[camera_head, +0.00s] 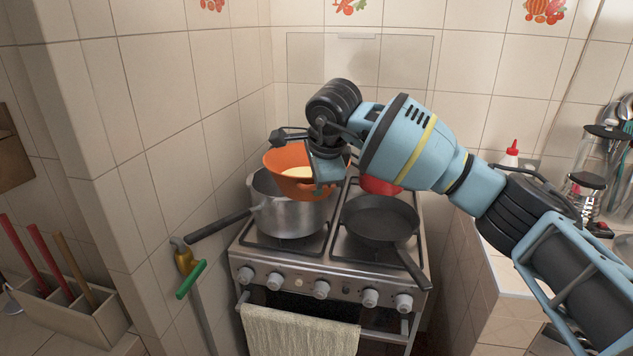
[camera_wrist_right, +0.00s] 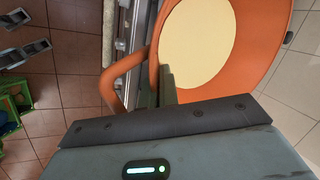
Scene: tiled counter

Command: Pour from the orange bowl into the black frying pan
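My right gripper (camera_head: 321,180) is shut on the bowl's near right side. In the right wrist view the bowl (camera_wrist_right: 268,50) fills the top right, with its looped handle (camera_wrist_right: 122,78) beside the finger. The bowl looks about level. The black frying pan (camera_head: 380,218) sits on the right burner, below and to the right of the bowl, its handle pointing to the front right. My left gripper is not in view.
The silver pot (camera_head: 290,216) stands on the left burner with a long black handle toward the left. A red vessel (camera_head: 378,185) is behind the frying pan, partly hidden by my arm. A red-capped bottle (camera_head: 511,155) and a glass jar (camera_head: 590,170) stand on the right counter.

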